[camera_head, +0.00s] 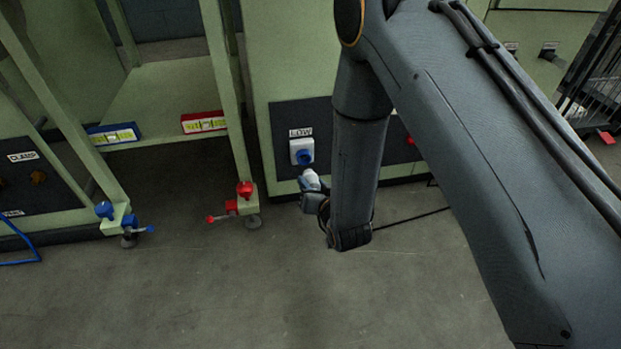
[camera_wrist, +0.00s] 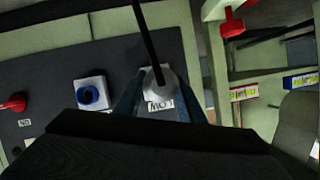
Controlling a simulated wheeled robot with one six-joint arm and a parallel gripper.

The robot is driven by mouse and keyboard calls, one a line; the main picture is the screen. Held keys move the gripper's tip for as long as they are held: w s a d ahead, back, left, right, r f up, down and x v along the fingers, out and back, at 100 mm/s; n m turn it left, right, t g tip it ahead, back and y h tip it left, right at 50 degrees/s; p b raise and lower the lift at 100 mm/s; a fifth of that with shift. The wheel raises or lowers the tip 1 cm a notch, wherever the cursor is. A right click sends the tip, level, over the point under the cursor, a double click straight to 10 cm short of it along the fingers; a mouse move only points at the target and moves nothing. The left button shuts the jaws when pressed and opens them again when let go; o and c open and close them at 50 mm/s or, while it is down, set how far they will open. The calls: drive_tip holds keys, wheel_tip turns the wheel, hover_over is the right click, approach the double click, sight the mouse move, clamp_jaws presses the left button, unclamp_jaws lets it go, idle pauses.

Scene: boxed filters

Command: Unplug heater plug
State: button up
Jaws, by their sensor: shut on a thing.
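My gripper (camera_head: 314,187) is shut on a pale grey plug (camera_wrist: 165,78), low in front of the dark panel. A black cable runs from the plug up the wrist view. The white and blue LOW socket (camera_head: 302,153) is on the panel, just above the gripper in the head view. Its blue face shows there, and the plug appears apart from it, with a small gap. In the wrist view the plug covers most of this socket, and the upside-down LOW label (camera_wrist: 160,106) shows beside it. My arm hides part of the panel in the head view.
A second white and blue socket (camera_wrist: 92,94) and a red handle (camera_wrist: 14,102) are on the panel. The floor in front is clear.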

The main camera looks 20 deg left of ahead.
drive_tip(key=s+d+p, duration=0.2)
drive_tip(key=s+d, duration=0.1)
drive_tip(key=s, duration=0.2)
drive_tip(key=shift+s+d+p, duration=0.2)
drive_tip(key=shift+s+p, duration=0.1)
drive_tip(key=shift+p, duration=0.05)
idle(0.4)
